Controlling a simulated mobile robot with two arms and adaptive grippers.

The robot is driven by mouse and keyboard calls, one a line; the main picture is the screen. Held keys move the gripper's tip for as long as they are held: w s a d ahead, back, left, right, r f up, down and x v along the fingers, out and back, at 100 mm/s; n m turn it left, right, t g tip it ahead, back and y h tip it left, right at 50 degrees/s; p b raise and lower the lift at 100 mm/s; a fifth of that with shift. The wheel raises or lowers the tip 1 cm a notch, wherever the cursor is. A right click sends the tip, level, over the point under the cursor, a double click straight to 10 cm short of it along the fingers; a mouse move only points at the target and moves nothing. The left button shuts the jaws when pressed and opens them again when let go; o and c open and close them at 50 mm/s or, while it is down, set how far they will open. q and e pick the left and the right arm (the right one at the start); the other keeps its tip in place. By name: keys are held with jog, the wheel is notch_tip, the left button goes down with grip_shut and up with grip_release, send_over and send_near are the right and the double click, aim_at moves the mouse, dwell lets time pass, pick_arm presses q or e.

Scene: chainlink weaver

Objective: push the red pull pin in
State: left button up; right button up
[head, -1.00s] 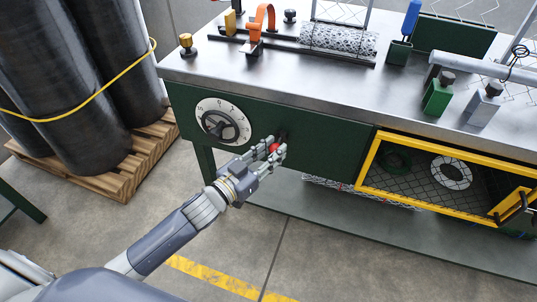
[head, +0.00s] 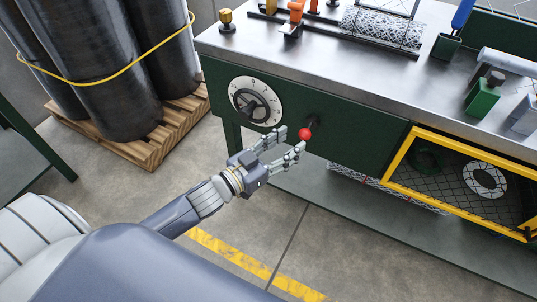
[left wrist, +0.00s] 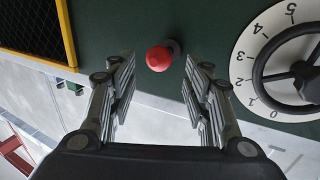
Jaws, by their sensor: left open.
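The red pull pin (head: 305,134) has a round red knob and stands out from the dark green front panel (head: 340,145) of the bench. In the left wrist view the red knob (left wrist: 159,58) lies ahead of and between the fingers, beyond their tips. A dark collar shows behind it. My left gripper (head: 291,141) is open and empty, just in front of the panel and to the left of the knob in the head view. It also shows open in the left wrist view (left wrist: 160,75). No contact with the knob is visible. My right gripper is not in view.
A numbered dial (head: 256,101) with a black handwheel is on the panel left of the pin. A yellow-framed mesh door (head: 400,160) is to the right. The steel bench top (head: 290,68) holds several tools. Black rolls on a pallet (head: 165,140) stand at left.

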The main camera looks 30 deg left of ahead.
pick_arm(q)
jog(key=v, duration=0.6)
jog(key=shift+s+a, duration=0.15)
jog(key=shift+s, duration=0.2)
jog(key=a+f+n+g+y, duration=0.2)
jog(key=a+f+y, duration=0.25)
jog(key=f, duration=0.85)
jog(key=s+f+g+y, duration=0.1)
jog(key=s+f+g, duration=0.25)
jog(key=f, duration=0.35)
jog(key=s+f+n+g+y, duration=0.1)
jog(key=s+f+g, duration=0.1)
jog(key=s+f, duration=0.35)
jog(key=s+f+g+y, duration=0.1)
jog(key=s+f+g, duration=0.15)
jog(key=f, duration=0.55)
jog(key=s+d+f+g, duration=0.45)
jog(key=s+f, duration=0.25)
jog(key=s, duration=0.2)
jog(key=s+a+p, duration=0.3)
jog(key=s+p, duration=1.2)
jog(key=p, duration=0.1)
jog(key=shift+s+r+m+g, duration=0.3)
jog(key=shift+s+r+g, duration=0.1)
jog(key=shift+g, duration=0.05)
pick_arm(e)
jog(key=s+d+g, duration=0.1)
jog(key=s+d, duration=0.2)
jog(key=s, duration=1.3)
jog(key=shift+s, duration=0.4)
